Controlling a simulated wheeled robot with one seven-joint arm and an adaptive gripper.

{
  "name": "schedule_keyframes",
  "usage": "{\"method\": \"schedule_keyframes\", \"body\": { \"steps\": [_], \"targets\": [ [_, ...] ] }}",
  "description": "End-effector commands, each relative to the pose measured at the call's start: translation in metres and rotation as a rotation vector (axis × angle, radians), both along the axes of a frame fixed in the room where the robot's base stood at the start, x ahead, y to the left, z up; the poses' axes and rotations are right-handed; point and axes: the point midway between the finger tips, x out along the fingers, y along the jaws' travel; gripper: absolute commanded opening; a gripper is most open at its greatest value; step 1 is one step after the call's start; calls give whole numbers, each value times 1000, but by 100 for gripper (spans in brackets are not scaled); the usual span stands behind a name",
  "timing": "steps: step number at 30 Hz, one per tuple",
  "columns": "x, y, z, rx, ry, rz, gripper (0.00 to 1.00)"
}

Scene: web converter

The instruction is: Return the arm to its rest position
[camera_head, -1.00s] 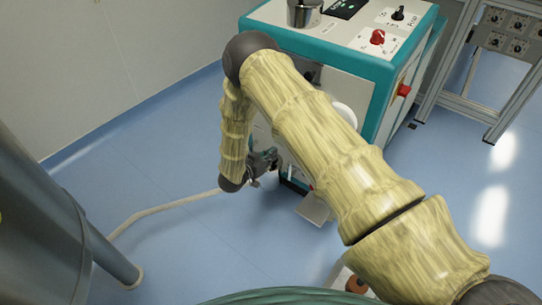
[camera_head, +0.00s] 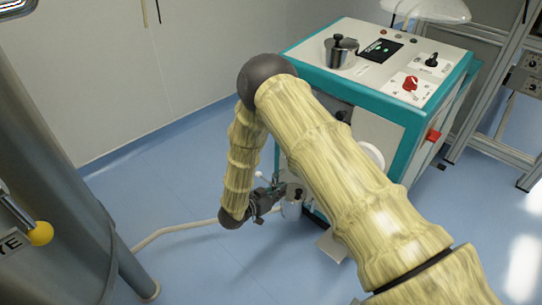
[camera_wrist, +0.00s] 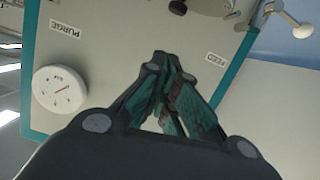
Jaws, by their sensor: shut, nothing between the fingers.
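My arm reaches forward from the lower right in the head view, bends at a dark elbow joint and hangs down to the wrist. My gripper (camera_head: 277,191) is beside the lower left of the teal-edged white machine (camera_head: 386,119). In the wrist view my gripper (camera_wrist: 176,78) is shut and empty, its green-padded fingers together in front of the machine's panel (camera_wrist: 120,40). Part of the machine's front is hidden behind my arm in the head view.
A metal pot (camera_head: 341,52), a red knob (camera_head: 411,84) and a black knob (camera_head: 432,60) are on the machine's top. A large grey cylinder (camera_head: 50,170) stands at the left. A pale hose (camera_head: 180,229) crosses the blue floor. A metal frame (camera_head: 497,150) stands at the right.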

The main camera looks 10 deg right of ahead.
Motion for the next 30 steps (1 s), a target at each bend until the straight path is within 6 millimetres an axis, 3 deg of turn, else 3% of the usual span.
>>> {"method": "schedule_keyframes", "body": {
  "steps": [8,14,20,24,30],
  "targets": [
    [-8,-8,-12,19,32,54,0],
    [-47,-28,-56,115,185,253,0],
    [-122,-39,-102,265,412,450,0],
    [-196,-41,-124,390,597,560,0],
    [-305,-39,-132,564,842,668,0]
  ]
}}
